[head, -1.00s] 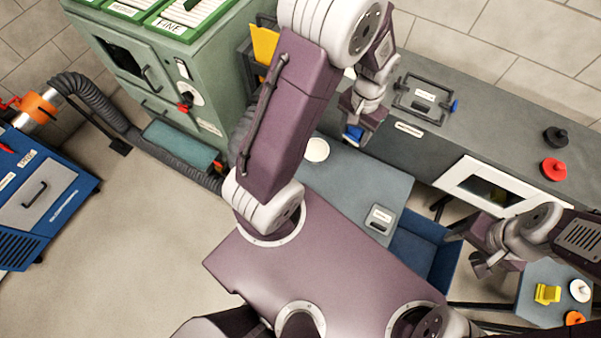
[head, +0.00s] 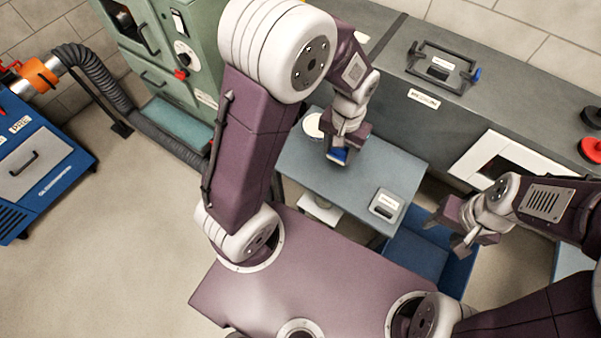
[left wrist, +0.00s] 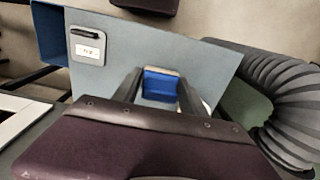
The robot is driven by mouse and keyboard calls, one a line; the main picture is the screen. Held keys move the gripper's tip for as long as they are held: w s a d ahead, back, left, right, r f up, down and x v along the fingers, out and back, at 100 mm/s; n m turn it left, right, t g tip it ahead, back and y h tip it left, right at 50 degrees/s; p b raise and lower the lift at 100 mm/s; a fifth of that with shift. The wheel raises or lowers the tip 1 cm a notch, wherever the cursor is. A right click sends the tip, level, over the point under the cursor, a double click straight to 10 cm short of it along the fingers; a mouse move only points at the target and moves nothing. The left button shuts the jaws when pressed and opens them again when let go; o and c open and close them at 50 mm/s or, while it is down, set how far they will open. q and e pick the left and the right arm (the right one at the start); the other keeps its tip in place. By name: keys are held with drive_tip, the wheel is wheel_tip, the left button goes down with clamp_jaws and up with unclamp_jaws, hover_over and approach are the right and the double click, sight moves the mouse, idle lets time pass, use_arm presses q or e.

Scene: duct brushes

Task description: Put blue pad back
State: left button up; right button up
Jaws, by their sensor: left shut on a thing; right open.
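The blue pad (head: 339,156) is held in my left gripper (head: 340,148), which is shut on it. The gripper is above the grey-blue side table (head: 375,163), between a round white item and a small labelled plate. In the left wrist view the blue pad (left wrist: 160,85) sits between the two fingers, with the table (left wrist: 130,50) beyond it. I cannot tell whether the pad touches the table. My right gripper (head: 453,231) is open and empty, above and beside the blue bin.
The round white item (head: 313,125) is on the table behind my left gripper. The labelled plate (head: 386,204) lies near the table's right front. A blue bin (head: 425,252) stands below. A black frame (head: 443,67) lies on the grey bench (head: 480,115).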

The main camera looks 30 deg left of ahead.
use_arm(q)
drive_tip(key=shift+s+d+f+b, duration=0.1)
drive_tip(key=shift+d+f+b, duration=0.15)
drive_tip(key=shift+f, duration=0.3)
drive_tip(key=shift+d+f+b, duration=0.2)
drive_tip(key=shift+f+b, duration=0.05)
drive_tip(key=shift+f, duration=0.3)
drive_tip(key=shift+a, duration=0.2)
drive_tip(key=b, duration=0.2)
hover_over(303, 163)
wheel_tip(303, 163, down, 7)
drive_tip(key=shift+r, duration=0.1)
wheel_tip(303, 163, down, 4)
drive_tip(key=shift+d+f, duration=0.1)
use_arm(e)
wheel_tip(303, 163, down, 5)
use_arm(q)
drive_tip(key=shift+s+b, duration=0.1)
drive_tip(key=shift+b, duration=0.2)
drive_tip(key=o, duration=1.2)
use_arm(e)
drive_tip(key=shift+f, duration=0.1)
